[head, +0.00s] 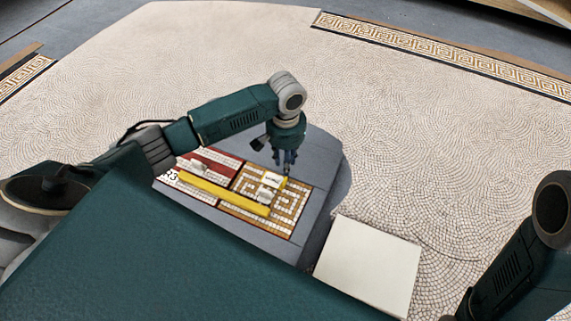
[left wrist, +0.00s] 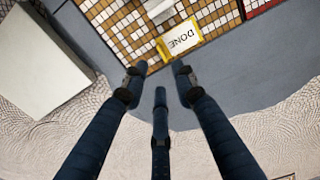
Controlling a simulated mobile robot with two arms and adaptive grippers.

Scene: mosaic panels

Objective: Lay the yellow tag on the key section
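The yellow tag (head: 272,180), with a white face reading DONE, shows at the upper edge of the key section (head: 292,208), a panel with a tan and white key pattern. In the left wrist view the tag (left wrist: 182,38) overlaps the panel's edge; I cannot tell whether it lies flat or stands tilted. My left gripper (head: 286,170) is low over that edge, beside the tag. In the left wrist view its three fingers (left wrist: 158,76) are spread apart, and the tag shows beyond the tips, not between them. My right gripper is out of view.
A long yellow bar (head: 222,193) lies across the panels, with a small pale block (head: 264,196) near its right end. A red panel (head: 215,160) carries another small pale block (head: 199,165). A white slab (head: 370,265) stands to the right. Mosaic floor beyond is clear.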

